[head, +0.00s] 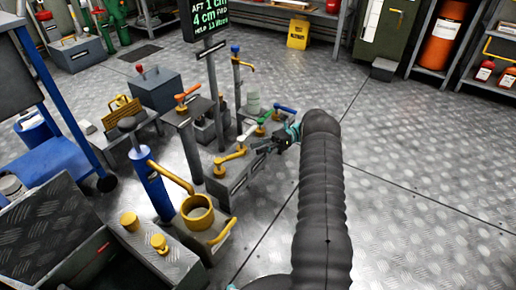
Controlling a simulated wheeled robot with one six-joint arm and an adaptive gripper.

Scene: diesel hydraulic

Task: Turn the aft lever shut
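A low grey valve block (240,175) stands left of my arm in the head view. The label on the block's front is too small to read, so I cannot tell which lever is the aft one. My gripper (262,147), dark with a teal part behind it, is over the block's right side, close to the levers. I cannot tell whether it touches one. Its fingers are small and partly blend with the block.
A display sign (208,14) reads "AFT 1 cm". A stand with an orange handle (187,93) and a blue pump with a yellow spout (153,180) stand left of the block. A blue-topped post (236,70) stands behind. The floor right of my arm is clear.

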